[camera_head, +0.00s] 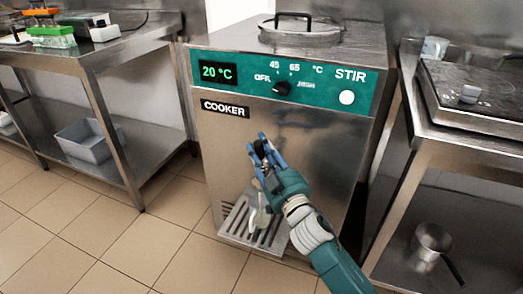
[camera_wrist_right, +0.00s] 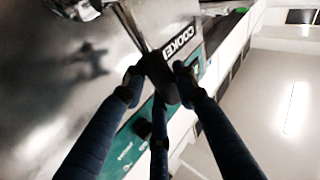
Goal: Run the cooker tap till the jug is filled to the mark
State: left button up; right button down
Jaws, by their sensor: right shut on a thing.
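The steel cooker (camera_head: 290,175) stands in the middle, with a teal panel reading 20 °C. My right gripper (camera_head: 260,146) is in front of its face and shut on the black tap handle, which also shows between the fingers in the wrist view (camera_wrist_right: 162,84). A metal stem runs from the handle in that view. What looks like the clear jug (camera_head: 254,219) stands on the drip grate (camera_head: 236,230) below, partly hidden by my gripper. Its mark and any liquid level are too small to tell. My left gripper is not in view.
The dial (camera_head: 282,88) and white STIR button (camera_head: 347,97) are on the panel above my gripper. A lid (camera_head: 300,30) sits on top. A steel bench (camera_head: 105,62) stands left, with a grey bin (camera_head: 88,142) below. A counter right holds a hob (camera_head: 475,95); a saucepan (camera_head: 432,240) sits below.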

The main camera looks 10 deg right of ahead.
jog(key=shift+r, duration=0.1)
jog(key=c, duration=1.3)
grip_release()
jog(key=shift+c, duration=0.2)
jog(key=v, duration=1.2)
